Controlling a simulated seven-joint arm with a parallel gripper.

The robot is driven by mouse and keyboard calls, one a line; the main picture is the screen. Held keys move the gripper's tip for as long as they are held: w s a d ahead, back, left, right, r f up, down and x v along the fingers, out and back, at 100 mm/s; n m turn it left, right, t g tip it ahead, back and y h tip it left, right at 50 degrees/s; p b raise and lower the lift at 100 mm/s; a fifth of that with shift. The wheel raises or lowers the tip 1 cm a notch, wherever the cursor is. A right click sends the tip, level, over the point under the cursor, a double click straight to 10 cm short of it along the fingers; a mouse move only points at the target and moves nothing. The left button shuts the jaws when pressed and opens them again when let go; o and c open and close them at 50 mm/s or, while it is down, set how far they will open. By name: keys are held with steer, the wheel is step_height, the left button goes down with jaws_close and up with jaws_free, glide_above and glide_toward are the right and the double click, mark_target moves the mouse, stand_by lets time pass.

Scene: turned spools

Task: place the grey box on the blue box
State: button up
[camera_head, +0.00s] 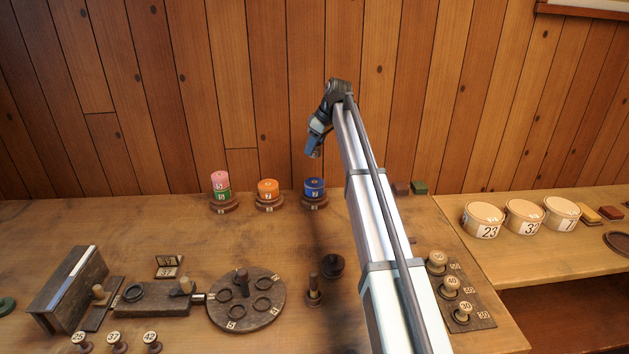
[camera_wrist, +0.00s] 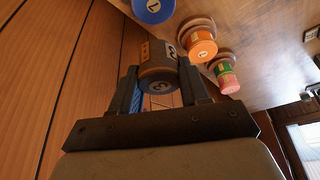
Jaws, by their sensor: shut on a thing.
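My gripper (camera_wrist: 158,88) is shut on a grey round box (camera_wrist: 160,70), which has numbered labels and an orange patch on its side. In the head view my gripper (camera_head: 314,150) hangs in the air above the blue box, near the wall; the grey box is hard to make out there. The blue box (camera_head: 314,187) is a short cylinder with a numbered label, on a round wooden stand at the back of the table. In the wrist view the blue box (camera_wrist: 152,9) shows at the top edge, apart from the grey box.
Left of the blue box stand an orange box (camera_head: 268,188) and a pink box (camera_head: 220,179) on a green box (camera_head: 222,194). The plank wall is close behind. A round board with rings (camera_head: 247,318) and wooden pegs fill the front. Cream tubs (camera_head: 483,220) stand at the right.

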step_height(320, 180, down, 10)
steer(key=shift+r, duration=0.1)
stand_by(0.4)
steer(key=o, duration=1)
steer(key=shift+o, duration=0.2)
steer(key=v, duration=1.2)
